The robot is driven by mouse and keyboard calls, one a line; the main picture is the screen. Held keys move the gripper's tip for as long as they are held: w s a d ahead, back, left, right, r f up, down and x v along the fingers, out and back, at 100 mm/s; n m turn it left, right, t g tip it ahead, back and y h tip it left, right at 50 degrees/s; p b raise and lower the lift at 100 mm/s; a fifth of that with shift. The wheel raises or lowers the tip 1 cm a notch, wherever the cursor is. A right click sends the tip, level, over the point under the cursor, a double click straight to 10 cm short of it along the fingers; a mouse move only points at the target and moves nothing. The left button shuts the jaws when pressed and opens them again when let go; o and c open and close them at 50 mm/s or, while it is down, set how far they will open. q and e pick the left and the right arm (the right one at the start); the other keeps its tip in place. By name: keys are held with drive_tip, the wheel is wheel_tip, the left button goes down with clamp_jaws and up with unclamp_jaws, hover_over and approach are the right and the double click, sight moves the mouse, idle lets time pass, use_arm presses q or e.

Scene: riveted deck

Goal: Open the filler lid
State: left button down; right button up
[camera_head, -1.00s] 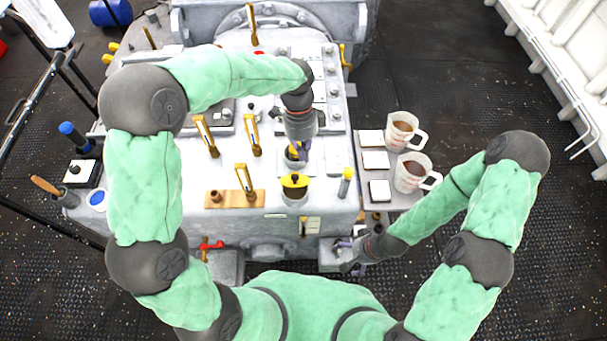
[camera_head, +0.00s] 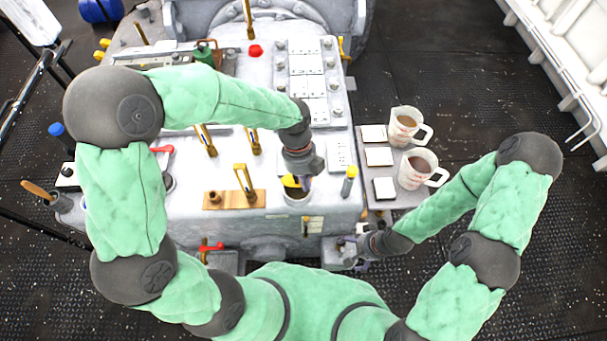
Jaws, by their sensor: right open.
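The yellow lid (camera_head: 291,183) sits on a round grey filler neck (camera_head: 297,199) near the front edge of the machine top. My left gripper (camera_head: 303,182) points down at the lid from behind and to the right, and hides part of it. It appears to be at or touching the lid; whether its fingers are open or shut is hidden. My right gripper (camera_head: 355,258) is open and low in front of the machine, to the right, away from the lid.
A yellow-capped post (camera_head: 349,182) stands just right of the lid. Brass levers (camera_head: 245,184) stand to its left. Two mugs (camera_head: 406,125) (camera_head: 417,168) stand on a side shelf at the right. A red lever (camera_head: 211,246) is on the machine's front.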

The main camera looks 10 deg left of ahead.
use_arm(q)
drive_tip(key=shift+w+a+f+b, duration=0.25)
drive_tip(key=shift+w+f+b, duration=0.2)
drive_tip(key=shift+f, duration=0.35)
drive_tip(key=shift+w+a+f+b, duration=0.25)
drive_tip(key=shift+w+f+b, duration=0.15)
drive_tip(key=shift+f, duration=0.35)
drive_tip(key=shift+w+a+f+b, duration=0.25)
drive_tip(key=shift+w+f+b, duration=0.2)
drive_tip(key=shift+f, duration=0.35)
drive_tip(key=shift+r, duration=0.1)
drive_tip(key=shift+w+r+p, duration=0.1)
drive_tip(key=shift+p, duration=0.4)
drive_tip(key=shift+w+a+r+g+p, duration=0.1)
drive_tip(key=shift+w+r+g+p, duration=0.05)
drive_tip(key=shift+g+p, duration=0.2)
